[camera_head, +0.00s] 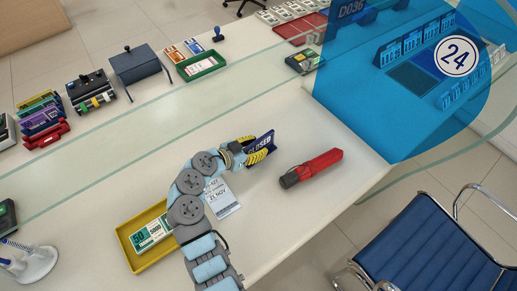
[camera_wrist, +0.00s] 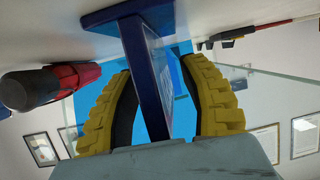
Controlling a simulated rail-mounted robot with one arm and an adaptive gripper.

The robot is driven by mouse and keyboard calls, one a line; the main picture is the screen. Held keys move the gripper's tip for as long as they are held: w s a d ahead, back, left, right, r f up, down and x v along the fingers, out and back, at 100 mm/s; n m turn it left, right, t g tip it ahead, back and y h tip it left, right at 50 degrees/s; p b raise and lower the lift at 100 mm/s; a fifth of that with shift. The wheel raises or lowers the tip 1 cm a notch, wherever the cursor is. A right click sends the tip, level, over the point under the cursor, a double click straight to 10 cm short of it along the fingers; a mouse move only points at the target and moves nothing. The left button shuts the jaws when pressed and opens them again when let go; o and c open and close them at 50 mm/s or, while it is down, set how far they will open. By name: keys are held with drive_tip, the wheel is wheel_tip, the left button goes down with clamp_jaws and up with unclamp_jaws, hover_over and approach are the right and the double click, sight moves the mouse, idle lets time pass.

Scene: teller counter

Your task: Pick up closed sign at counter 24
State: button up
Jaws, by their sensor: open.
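The closed sign (camera_head: 262,143) is a small dark blue plate with pale lettering on the white counter, below the blue panel marked 24 (camera_head: 457,56). My gripper (camera_head: 252,150) is at the sign, with its yellow ribbed fingers open. In the wrist view, the sign (camera_wrist: 146,70) runs edge-on between the two fingers of my gripper (camera_wrist: 160,75), with its wider blue foot beyond them. A gap shows on the left of the sign; on the right, contact is hard to tell. The fingers hide part of the sign in the head view.
A folded red umbrella (camera_head: 318,166) lies just right of the sign. A paper slip (camera_head: 222,198) and a yellow tray (camera_head: 128,232) with banknotes lie near my arm. A glass screen (camera_head: 110,133) separates the desk behind. A blue chair (camera_head: 425,250) stands at the lower right.

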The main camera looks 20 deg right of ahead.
drive_tip(key=shift+w+d+f, duration=0.15)
drive_tip(key=shift+w+d, duration=0.05)
drive_tip(key=shift+d, duration=0.25)
clamp_jaws()
